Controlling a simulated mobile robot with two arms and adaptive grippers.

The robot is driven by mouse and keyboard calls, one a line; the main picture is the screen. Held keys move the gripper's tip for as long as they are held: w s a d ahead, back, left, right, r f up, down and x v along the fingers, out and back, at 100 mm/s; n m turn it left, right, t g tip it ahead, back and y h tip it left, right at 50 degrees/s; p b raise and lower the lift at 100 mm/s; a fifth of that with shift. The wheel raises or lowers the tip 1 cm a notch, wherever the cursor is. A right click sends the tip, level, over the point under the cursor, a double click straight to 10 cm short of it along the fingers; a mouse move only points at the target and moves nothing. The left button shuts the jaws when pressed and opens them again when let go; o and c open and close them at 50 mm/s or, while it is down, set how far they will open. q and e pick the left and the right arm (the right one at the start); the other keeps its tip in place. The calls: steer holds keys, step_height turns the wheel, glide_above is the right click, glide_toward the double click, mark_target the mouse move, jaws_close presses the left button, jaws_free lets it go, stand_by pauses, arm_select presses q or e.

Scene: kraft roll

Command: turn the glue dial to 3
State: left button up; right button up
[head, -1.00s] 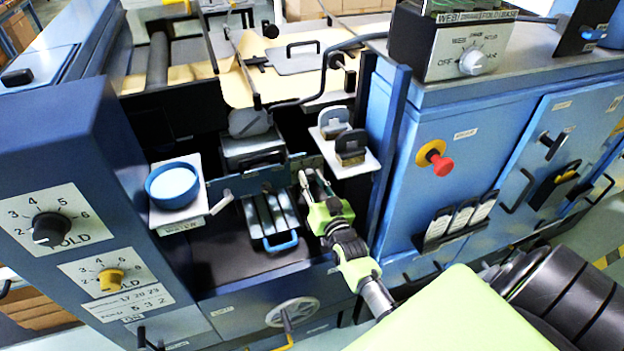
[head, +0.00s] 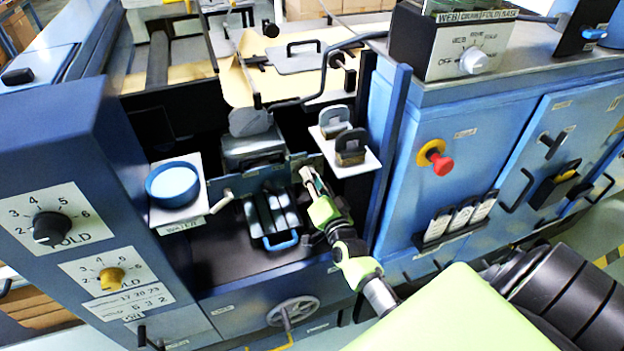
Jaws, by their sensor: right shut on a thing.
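My right gripper (head: 308,176) reaches in from the lower right to the small upright plate (head: 300,158) in the middle of the machine. Its fingers are shut on a small part there, apparently the glue dial. The fingers cover that part, so its pointer and scale cannot be read. My left gripper is not in view.
A black knob (head: 50,228) and a yellow knob (head: 111,278) with number scales are on the left panel. A red stop button (head: 442,164) is farther right.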

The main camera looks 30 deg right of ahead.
steer(key=shift+r, duration=0.15)
steer(key=o, duration=1.1)
steer(key=shift+w, duration=0.1)
steer(key=v, duration=1.2)
steer(key=shift+d, duration=0.1)
